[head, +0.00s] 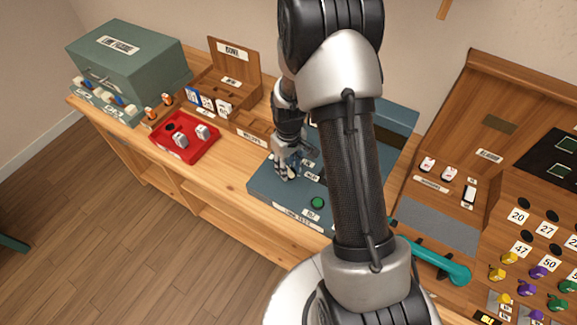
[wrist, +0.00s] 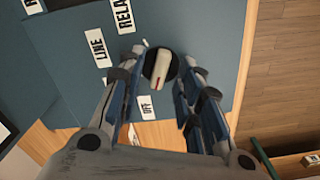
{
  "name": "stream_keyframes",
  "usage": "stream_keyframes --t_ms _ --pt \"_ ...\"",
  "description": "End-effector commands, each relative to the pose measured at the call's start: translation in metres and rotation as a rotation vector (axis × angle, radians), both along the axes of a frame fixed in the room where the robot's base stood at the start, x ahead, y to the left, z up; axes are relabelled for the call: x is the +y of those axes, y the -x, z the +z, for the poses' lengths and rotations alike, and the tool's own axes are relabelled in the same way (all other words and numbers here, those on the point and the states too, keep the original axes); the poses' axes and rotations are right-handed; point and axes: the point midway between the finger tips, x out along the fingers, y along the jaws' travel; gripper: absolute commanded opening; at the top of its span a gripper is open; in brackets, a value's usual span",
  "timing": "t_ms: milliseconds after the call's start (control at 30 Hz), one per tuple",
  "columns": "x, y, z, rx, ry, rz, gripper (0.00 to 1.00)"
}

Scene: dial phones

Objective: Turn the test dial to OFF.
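The test dial (wrist: 160,66) is a cream bar knob on a round black base, set in a blue-grey panel (wrist: 205,25). A red mark shows at the knob's lower end in the wrist view, on the side towards the OFF label (wrist: 146,107). LINE (wrist: 97,47) and partly cut RELA (wrist: 123,15) labels are left of and above the dial. My gripper (wrist: 162,70) is open, with one finger on each side of the knob; gaps show between fingers and knob. In the head view my gripper (head: 288,165) is low over the panel and hides most of the dial.
A green button (head: 318,203) is on the panel, right of my gripper. A red tray (head: 183,152) and a green-grey cabinet (head: 125,58) stand to the left. A teal handset (head: 440,264) and a wooden board with coloured plugs (head: 520,240) are to the right.

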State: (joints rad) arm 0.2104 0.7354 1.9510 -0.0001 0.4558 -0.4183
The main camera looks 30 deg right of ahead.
Motion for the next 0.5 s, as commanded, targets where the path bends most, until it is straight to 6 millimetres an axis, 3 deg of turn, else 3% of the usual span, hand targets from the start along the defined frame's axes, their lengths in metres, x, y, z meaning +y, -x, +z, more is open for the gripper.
stream_keyframes --t_ms 500 --pt "0.000 -0.001 0.098 -0.004 0.001 0.000 0.33"
